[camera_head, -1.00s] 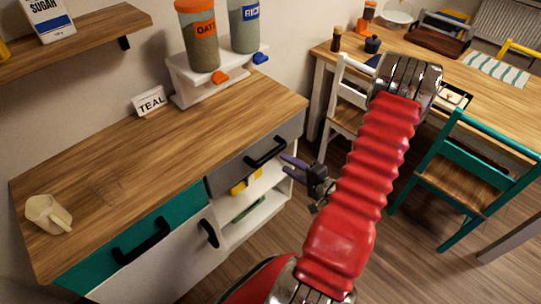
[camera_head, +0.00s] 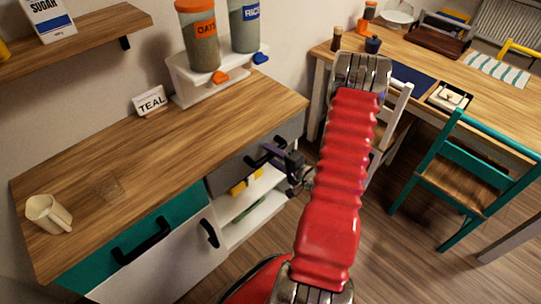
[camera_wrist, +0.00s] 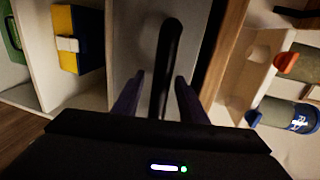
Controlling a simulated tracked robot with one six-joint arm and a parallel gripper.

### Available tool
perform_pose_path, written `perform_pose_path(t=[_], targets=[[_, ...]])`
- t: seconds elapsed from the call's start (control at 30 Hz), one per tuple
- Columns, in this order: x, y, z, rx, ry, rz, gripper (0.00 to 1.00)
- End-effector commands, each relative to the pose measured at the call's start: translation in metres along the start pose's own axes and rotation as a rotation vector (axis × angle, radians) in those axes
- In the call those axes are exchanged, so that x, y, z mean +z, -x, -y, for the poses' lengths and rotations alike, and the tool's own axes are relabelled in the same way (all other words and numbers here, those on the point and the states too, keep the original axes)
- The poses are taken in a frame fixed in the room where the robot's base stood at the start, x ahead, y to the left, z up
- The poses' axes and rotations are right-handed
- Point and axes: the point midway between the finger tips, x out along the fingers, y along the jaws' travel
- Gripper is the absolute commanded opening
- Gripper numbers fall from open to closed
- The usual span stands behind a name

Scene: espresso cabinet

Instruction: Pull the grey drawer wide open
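The grey drawer (camera_head: 229,173) is at the right end of the cabinet, under the wooden top, and looks shut. Its black bar handle (camera_head: 262,156) is on the front. My gripper (camera_head: 270,150) is at the handle in the head view, partly hiding it. In the wrist view the drawer front (camera_wrist: 135,40) faces me, and the handle (camera_wrist: 169,60) runs between the two dark purple fingers of my gripper (camera_wrist: 158,95). The fingers are apart, with a gap on each side of the handle.
Open shelves below the drawer hold a yellow and blue box (camera_head: 246,181). A teal drawer (camera_head: 120,250) is to the left. A cream jug (camera_head: 47,214) and dispensers (camera_head: 197,35) stand on top. Chairs (camera_head: 470,170) and a dining table (camera_head: 490,105) are at right.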

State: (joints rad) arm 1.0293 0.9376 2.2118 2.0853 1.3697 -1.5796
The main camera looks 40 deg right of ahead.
Motion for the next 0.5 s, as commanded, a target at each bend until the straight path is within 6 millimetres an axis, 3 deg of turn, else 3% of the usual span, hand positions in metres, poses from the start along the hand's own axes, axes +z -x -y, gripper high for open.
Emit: perform_pose_path(t=[0.17, 0.5], targets=[[-0.0002, 0.0003, 0.0, 0.0, 0.0, 0.0, 0.39], [-0.0003, 0.0006, -0.0001, 0.001, 0.0, 0.0, 0.15]])
